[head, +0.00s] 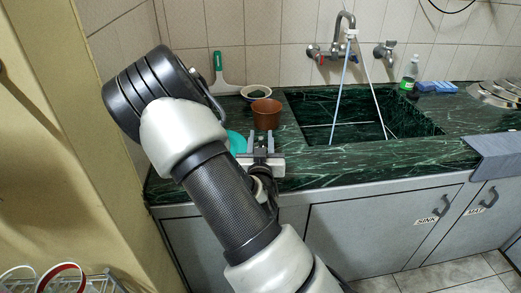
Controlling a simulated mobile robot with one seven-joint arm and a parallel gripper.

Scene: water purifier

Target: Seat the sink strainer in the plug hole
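The green marble sink basin (410,122) is set in the counter at the middle right; its plug hole cannot be made out. I cannot pick out the sink strainer for certain in this view. My gripper (261,139) is at the counter's front edge, left of the basin and just in front of a brown cup. Its two fingers look apart, with no held object visible between them. My arm hides part of the counter left of the gripper.
The brown cup (266,114), a dark-rimmed bowl (256,92) and a teal item (236,142) crowd the counter near my gripper. The faucet (343,40) hangs over the basin, with thin pale lines below it. A bottle (410,72) and blue sponge (437,86) stand behind right.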

